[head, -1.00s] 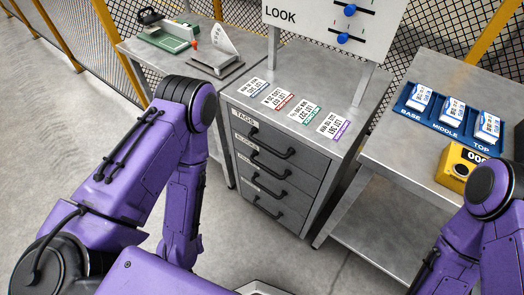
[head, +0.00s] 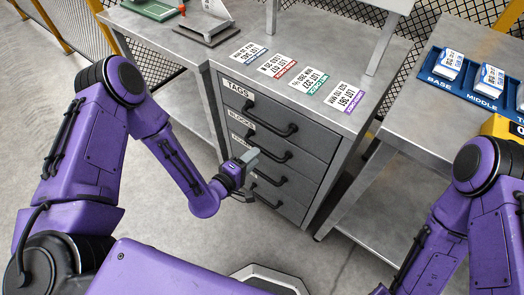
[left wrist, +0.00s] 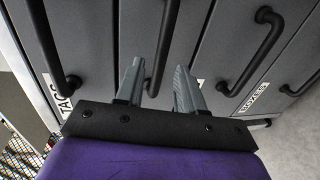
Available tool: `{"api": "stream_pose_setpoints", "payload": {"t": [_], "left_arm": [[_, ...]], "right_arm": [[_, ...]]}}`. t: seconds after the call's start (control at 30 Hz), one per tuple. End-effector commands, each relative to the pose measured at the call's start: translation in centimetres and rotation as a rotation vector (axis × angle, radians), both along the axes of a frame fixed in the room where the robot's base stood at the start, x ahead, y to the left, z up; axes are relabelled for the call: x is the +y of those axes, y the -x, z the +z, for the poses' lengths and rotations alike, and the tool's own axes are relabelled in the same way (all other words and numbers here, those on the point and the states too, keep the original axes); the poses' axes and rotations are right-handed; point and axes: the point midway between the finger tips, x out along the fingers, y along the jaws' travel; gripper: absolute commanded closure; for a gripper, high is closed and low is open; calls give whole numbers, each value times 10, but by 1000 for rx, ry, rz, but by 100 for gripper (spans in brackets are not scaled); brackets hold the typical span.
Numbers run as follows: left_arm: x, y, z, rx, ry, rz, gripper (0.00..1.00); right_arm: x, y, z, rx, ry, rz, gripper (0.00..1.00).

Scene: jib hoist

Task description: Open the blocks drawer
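The blocks drawer (head: 308,163) is the second from the top in the grey cabinet, under the TAGS drawer, and looks shut. Its label (head: 242,123) shows in the head view. Its dark bar handle (head: 277,155) is partly behind my left gripper (head: 251,157), which is in front of the drawers' left part. In the left wrist view my left gripper (left wrist: 158,85) is open, and the blocks handle (left wrist: 167,40) appears in the gap between its fingers. I cannot tell whether the fingers reach around it. My right gripper is out of view.
Lot tags (head: 307,84) lie on the cabinet top (head: 230,68) below a board on posts. The TAGS handle (head: 270,122) is just above, with more drawer handles below. A right-hand table (head: 405,122) holds a blue tray (head: 437,85). Floor at left is clear.

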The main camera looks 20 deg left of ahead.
Motion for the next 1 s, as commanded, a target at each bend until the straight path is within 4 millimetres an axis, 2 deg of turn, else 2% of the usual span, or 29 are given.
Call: {"api": "stream_pose_setpoints", "payload": {"t": [0.1,0.23,0.37,0.57,0.6,0.67,0.7,1.0], "left_arm": [[-9,-24,-5,-2,-2,-2,62],[-16,-42,-9,0,-3,-2,62],[-18,-50,-11,1,-3,1,62],[-18,-50,-12,2,-3,0,62],[-18,-50,-12,2,-3,0,66],[-18,-50,-12,2,-3,0,85],[-18,-50,-12,2,-3,0,98],[-17,-50,-12,3,-4,-2,100]], "right_arm": [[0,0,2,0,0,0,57],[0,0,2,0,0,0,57],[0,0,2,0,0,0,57],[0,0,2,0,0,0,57],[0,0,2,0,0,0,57],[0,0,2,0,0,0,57],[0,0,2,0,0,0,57],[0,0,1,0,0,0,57]]}}
